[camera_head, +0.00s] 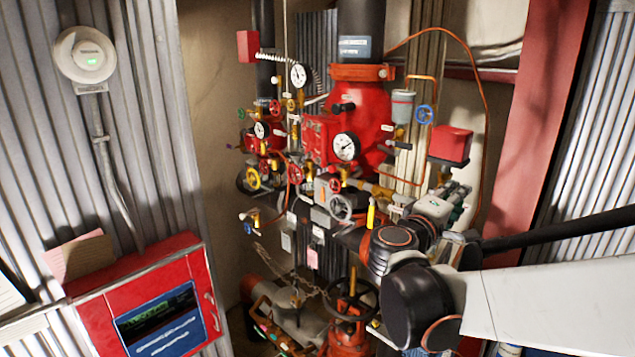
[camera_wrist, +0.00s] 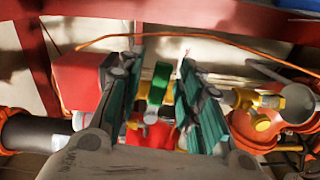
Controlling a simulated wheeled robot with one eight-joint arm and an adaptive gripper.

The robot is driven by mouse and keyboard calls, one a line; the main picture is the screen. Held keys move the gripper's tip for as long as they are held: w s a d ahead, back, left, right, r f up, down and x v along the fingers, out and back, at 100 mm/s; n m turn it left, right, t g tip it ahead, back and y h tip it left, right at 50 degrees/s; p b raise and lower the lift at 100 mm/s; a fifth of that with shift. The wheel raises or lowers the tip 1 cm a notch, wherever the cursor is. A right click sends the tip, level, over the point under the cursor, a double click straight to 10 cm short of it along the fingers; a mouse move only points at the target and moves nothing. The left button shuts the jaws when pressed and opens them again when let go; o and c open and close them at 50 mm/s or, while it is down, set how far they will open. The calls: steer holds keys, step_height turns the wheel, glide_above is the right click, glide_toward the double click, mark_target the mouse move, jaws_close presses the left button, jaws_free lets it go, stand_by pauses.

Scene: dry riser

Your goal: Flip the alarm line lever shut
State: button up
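A green lever handle (camera_wrist: 160,80) on brass-coloured fittings shows in the wrist view, between the two teal-padded fingers of my gripper (camera_wrist: 158,60). No label is readable, so I cannot tell for sure that it is the alarm line lever. The fingers stand apart, with a visible gap on either side of the handle; contact is not visible. In the head view my gripper (camera_head: 458,200) is at the right of the riser, below a red box (camera_head: 450,143). The green handle is not distinguishable there, and my arm covers part of that area.
An orange cable (camera_wrist: 215,38) arcs behind the fingers. A brass fitting with a round end (camera_wrist: 262,122) is right of them. A red cabinet (camera_head: 150,305) stands lower left.

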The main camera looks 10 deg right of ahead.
jaws_close()
steer(key=shift+s+a+r+n, duration=0.15)
steer(key=shift+r+n, duration=0.25)
steer(key=shift+n, duration=0.4)
steer(key=shift+c, duration=0.6)
jaws_free()
steer(key=shift+o, duration=0.6)
steer(key=shift+w+f, duration=0.1)
steer(key=shift+w, duration=0.1)
